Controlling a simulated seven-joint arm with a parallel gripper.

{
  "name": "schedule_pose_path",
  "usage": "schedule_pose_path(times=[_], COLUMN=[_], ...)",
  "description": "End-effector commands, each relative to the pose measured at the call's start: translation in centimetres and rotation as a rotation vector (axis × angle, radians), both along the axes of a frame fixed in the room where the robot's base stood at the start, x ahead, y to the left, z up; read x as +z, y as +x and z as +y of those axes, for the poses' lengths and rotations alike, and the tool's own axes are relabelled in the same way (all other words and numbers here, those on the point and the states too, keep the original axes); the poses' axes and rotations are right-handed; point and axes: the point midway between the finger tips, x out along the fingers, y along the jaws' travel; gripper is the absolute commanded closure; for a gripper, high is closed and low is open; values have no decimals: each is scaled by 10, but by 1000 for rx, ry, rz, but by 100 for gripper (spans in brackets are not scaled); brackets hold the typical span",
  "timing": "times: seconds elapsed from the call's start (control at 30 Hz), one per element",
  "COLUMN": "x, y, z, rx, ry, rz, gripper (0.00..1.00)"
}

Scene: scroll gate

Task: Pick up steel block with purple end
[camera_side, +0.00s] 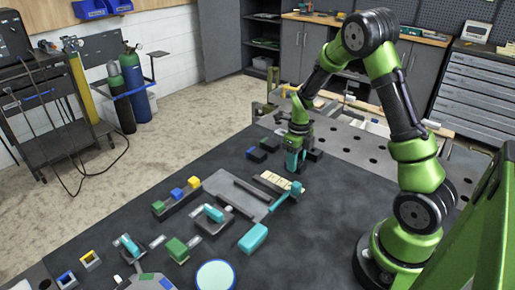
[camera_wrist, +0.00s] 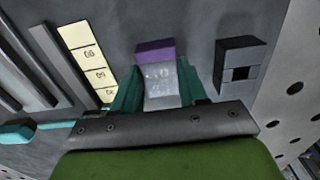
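The steel block with the purple end (camera_wrist: 160,80) lies between the two teal fingers of my gripper (camera_wrist: 160,75) in the wrist view. Its purple end points up in that picture, and its grey face has faint marks. A finger lies close along each side of the block; I cannot tell whether both touch it. In the side view my gripper (camera_side: 296,160) points down, low over the dark mat (camera_side: 325,205). The steel block cannot be made out there.
A dark block with a square opening (camera_wrist: 240,65) is right of my gripper in the wrist view. Cream labelled tiles (camera_wrist: 88,60) lie to the left. In the side view, dark-blue blocks (camera_side: 257,154), a grey tray (camera_side: 235,192) and a teal-handled piece (camera_side: 253,238) lie on the mat.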

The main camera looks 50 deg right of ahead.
Motion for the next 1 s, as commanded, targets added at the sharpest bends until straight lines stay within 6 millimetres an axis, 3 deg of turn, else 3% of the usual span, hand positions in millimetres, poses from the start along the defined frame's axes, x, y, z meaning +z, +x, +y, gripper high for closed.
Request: schedule_pose_path(times=[0.03,0.2,0.57,0.87,1.0], x=[0,0,4,34,39], y=[0,0,1,2,-19], z=[0,0,-1,0,9], rx=[0,0,0,2,2], ry=[0,0,-2,-3,0], rz=[0,-1,-3,-7,-2], gripper=[78,100,100,100,100])
